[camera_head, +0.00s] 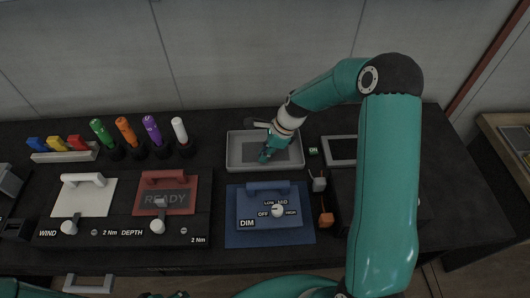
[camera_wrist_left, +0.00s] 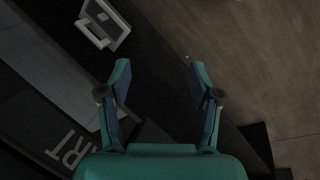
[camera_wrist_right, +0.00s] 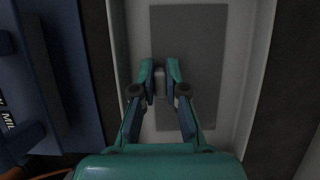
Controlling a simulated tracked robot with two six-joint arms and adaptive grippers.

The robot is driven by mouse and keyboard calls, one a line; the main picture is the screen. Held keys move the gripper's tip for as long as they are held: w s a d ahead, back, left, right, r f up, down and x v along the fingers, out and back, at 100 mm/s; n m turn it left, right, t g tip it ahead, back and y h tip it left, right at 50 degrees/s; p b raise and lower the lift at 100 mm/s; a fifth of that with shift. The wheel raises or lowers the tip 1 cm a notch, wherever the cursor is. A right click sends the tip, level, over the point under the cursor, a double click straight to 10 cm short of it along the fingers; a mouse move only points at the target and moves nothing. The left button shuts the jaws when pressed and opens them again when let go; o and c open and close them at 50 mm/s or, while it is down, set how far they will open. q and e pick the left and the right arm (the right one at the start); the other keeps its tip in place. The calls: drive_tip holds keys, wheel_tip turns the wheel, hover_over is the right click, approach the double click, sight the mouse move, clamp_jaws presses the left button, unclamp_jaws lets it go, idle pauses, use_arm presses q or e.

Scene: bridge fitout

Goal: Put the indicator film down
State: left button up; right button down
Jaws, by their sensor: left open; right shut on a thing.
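My right gripper (camera_head: 265,155) reaches down into a light grey tray (camera_head: 235,162) at the back middle of the bench. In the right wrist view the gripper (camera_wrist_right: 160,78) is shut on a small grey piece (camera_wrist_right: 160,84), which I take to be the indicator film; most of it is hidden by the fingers. It is over the tray's darker grey floor panel (camera_wrist_right: 205,50); I cannot tell whether it touches. The tray's pale rim also shows there (camera_wrist_right: 250,80). In the left wrist view my left gripper (camera_wrist_left: 157,75) is open and empty.
A blue DIM panel (camera_head: 236,236) lies in front of the tray. Several coloured-handled tools (camera_head: 152,130) stand left of it. A READY panel (camera_head: 150,205) is at front left. A small green-lit box (camera_head: 313,151) and a framed plate (camera_head: 340,150) are right of the tray.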

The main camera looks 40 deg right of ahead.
drive_tip(key=c, duration=1.2)
unclamp_jaws()
drive_tip(key=shift+f, duration=0.1)
drive_tip(key=b+v, duration=0.1)
drive_tip(key=v, duration=1.1)
drive_tip(key=shift+a, duration=0.1)
drive_tip(key=shift+s, duration=0.1)
